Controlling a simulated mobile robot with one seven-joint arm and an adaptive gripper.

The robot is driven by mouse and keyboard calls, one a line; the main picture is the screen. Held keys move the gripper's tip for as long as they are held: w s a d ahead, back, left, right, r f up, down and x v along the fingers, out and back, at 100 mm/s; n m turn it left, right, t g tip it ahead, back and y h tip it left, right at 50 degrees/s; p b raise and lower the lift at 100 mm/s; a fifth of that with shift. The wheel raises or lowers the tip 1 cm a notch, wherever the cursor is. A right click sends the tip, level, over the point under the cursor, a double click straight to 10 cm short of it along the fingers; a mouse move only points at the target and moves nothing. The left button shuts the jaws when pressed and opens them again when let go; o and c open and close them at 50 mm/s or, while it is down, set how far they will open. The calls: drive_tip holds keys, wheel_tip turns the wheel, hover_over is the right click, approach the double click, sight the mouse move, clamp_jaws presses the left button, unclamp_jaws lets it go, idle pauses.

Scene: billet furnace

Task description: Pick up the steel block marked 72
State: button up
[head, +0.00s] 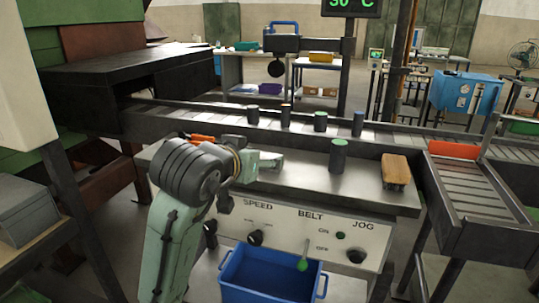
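Several short dark cylindrical blocks stand upright in the head view. One with a green top (339,155) stands on the grey bench top (300,170). The others, a dark one (253,115), a tan-topped one (285,116), a green-topped one (320,122) and a bluish one (358,124), stand in a row along the conveyor behind. No number is readable on any, so I cannot tell which is marked 72. My gripper (265,161) is over the bench's left part, left of the nearest block and apart from it. My arm partly hides it, and its fingers are unclear.
A wooden-topped brush-like object (396,171) lies at the bench's right. A blue bin (271,277) sits below the control panel (300,233). A roller chute (470,185) with an orange bar (453,150) is at right. The bench middle is mostly clear.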

sight(270, 157)
drive_tip(key=p+x, duration=0.2)
drive_tip(key=x, duration=0.7)
drive_tip(key=shift+w+d+f, duration=0.25)
drive_tip(key=shift+f, duration=0.05)
drive_tip(key=shift+c, duration=0.4)
drive_tip(key=shift+r, duration=0.1)
clamp_jaws()
